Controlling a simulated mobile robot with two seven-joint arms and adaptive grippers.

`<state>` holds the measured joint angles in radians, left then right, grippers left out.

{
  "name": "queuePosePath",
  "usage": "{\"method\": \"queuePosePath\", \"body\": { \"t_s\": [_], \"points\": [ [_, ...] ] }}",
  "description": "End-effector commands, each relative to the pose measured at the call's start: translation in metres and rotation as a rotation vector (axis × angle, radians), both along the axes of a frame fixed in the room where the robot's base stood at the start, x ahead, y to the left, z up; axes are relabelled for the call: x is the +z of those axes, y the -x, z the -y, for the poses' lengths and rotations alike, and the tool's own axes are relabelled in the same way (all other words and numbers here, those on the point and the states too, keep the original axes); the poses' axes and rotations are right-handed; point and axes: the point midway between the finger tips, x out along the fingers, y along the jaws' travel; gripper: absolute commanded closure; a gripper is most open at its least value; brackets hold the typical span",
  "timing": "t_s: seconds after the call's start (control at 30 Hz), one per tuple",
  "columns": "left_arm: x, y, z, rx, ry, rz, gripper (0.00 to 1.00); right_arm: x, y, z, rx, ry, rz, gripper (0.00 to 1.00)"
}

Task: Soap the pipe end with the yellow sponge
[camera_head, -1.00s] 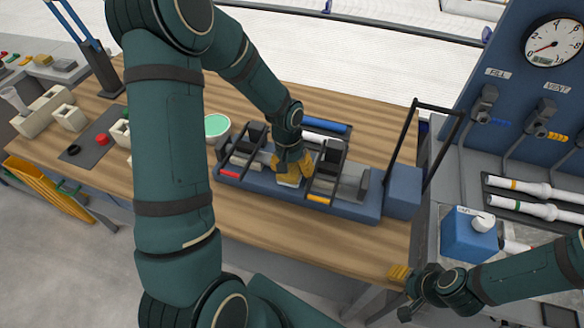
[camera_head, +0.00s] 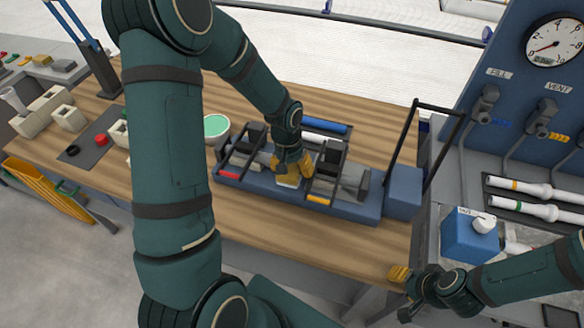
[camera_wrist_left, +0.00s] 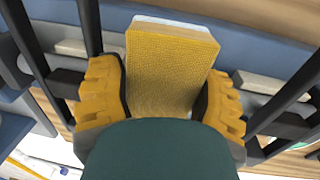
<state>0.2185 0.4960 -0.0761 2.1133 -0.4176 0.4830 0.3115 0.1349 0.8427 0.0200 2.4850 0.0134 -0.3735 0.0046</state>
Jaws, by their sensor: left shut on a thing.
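My left gripper (camera_head: 294,170) is over the middle of the blue clamp fixture (camera_head: 235,183) on the bench, between its two black frames. In the left wrist view its yellow fingers (camera_wrist_left: 162,95) are shut on the yellow sponge (camera_wrist_left: 172,70), which has a white layer along its far edge. In the head view the sponge's pale part (camera_head: 289,181) shows just below the fingers. Light grey bars show on both sides of the gripper in the wrist view; I cannot tell whether the sponge touches a pipe end. My right gripper (camera_head: 399,274) is at the bench's front right edge; its jaw opening is unclear.
A white pipe and a blue bar (camera_head: 322,127) lie at the fixture's back. A green-topped round tub (camera_head: 215,126) stands left of it. A black handle frame (camera_head: 437,105) rises at right. The front bench strip is clear.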

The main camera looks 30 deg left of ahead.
Motion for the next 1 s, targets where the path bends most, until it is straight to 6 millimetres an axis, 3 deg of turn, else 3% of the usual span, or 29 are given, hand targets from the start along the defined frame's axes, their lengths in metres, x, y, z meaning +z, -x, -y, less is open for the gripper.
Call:
{"method": "queuePosePath", "body": {
  "t_s": [0.27, 0.73, 1.0],
  "points": [
    [-0.001, -0.007, 0.0, 0.002, 0.002, 0.008, 0.61, 0.0, 0.0, 0.0, 0.0, 0.0, 0.0, 0.53],
    [0.0, 0.01, 0.004, 0.0, 0.001, 0.002, 0.62, -0.003, 0.0, 0.0, 0.0, 0.0, 0.0, 0.53],
    [-0.002, 0.005, 0.003, -0.002, 0.002, -0.002, 0.61, -0.004, 0.0, 0.0, 0.0, 0.0, 0.0, 0.53]
  ]
}}
